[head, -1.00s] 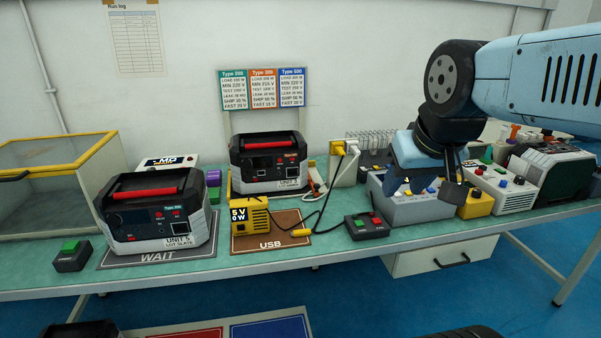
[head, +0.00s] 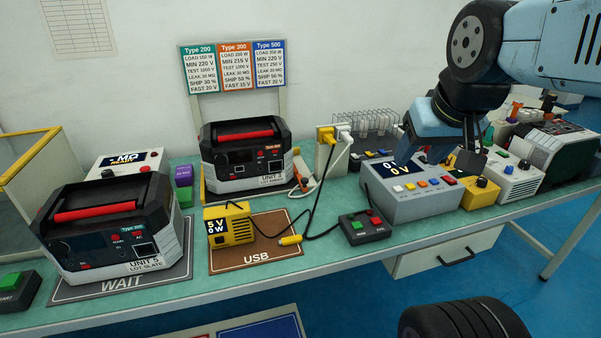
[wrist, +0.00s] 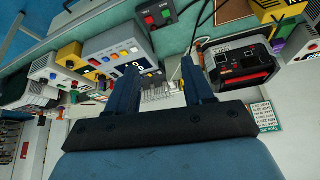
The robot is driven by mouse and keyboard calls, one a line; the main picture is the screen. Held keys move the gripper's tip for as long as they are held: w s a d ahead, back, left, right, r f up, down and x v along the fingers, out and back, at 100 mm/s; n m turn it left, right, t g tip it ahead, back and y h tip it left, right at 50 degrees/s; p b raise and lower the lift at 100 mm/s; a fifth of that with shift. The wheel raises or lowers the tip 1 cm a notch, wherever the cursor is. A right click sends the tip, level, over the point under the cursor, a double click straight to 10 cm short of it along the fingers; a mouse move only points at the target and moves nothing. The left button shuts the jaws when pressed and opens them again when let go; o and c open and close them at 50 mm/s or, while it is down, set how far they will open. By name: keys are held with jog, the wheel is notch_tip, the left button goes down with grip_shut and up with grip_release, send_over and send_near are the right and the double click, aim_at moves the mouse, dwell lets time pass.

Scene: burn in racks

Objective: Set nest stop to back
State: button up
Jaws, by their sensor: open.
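My gripper (head: 438,152) is open and empty above the grey test box with a 0 V display (head: 415,185). In the wrist view its two dark blue fingers are spread (wrist: 160,75) over the back of the bench. No part is clearly marked as the nest stop, and I cannot tell its setting.
UNIT 5 (head: 110,230) stands on the WAIT mat (head: 75,290). A yellow USB load (head: 228,224) sits on the brown USB mat (head: 258,258). Cables run from it toward the sockets (head: 326,165). A two-button box (head: 366,227) is near the front edge. Instruments crowd the right side.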

jog(key=w, duration=0.9)
jog(key=m+g, duration=0.1)
jog(key=m, duration=0.1)
send_over(304, 180)
jog(key=s, duration=0.6)
notch_tip(304, 180, down, 17)
jog(key=shift+h, duration=0.4)
jog(key=x, duration=0.9)
jog(key=a+x, duration=0.1)
jog(key=x, duration=0.3)
jog(key=shift+w+d+f, duration=0.1)
jog(key=shift+w+f, duration=0.1)
jog(key=shift+f, duration=0.15)
grip_shut()
